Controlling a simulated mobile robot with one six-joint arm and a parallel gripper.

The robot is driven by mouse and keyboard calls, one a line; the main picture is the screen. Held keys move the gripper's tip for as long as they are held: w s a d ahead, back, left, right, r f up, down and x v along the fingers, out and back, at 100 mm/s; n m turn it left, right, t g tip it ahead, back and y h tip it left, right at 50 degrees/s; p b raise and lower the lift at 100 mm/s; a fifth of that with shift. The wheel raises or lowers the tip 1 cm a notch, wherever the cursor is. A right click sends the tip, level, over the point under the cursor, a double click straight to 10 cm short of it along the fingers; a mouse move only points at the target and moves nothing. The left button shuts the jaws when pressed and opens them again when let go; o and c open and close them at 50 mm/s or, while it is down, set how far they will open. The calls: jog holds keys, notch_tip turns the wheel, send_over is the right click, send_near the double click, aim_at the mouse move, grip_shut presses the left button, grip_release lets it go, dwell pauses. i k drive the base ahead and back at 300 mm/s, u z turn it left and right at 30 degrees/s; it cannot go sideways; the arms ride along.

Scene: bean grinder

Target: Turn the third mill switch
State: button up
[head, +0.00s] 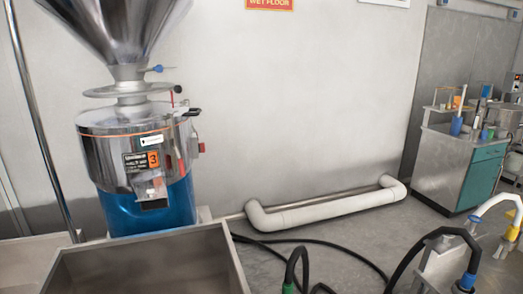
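The mill (138,165) stands at the left of the head view, with a shiny metal drum, a blue base and a large steel funnel (118,28) on top. An orange label with the number 3 (153,159) is on its front. A small box with a red part (199,147) sticks out on the drum's right side; it may be the switch, but it is too small to tell its position. My gripper is not in view.
A steel trough (225,255) stands in front of the mill. A white pipe (330,208) runs low along the wall. Black hoses (340,249) lie on the floor. A metal stand with hoses (446,262) is at lower right, and a cabinet (445,170) stands behind it.

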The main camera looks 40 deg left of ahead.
aim_at(201, 146)
jog(key=z, duration=0.75)
jog(key=k, duration=0.15)
jog(key=u, duration=2.95)
jog(key=k, duration=0.6)
jog(key=z, duration=0.15)
jog(key=i, duration=0.3)
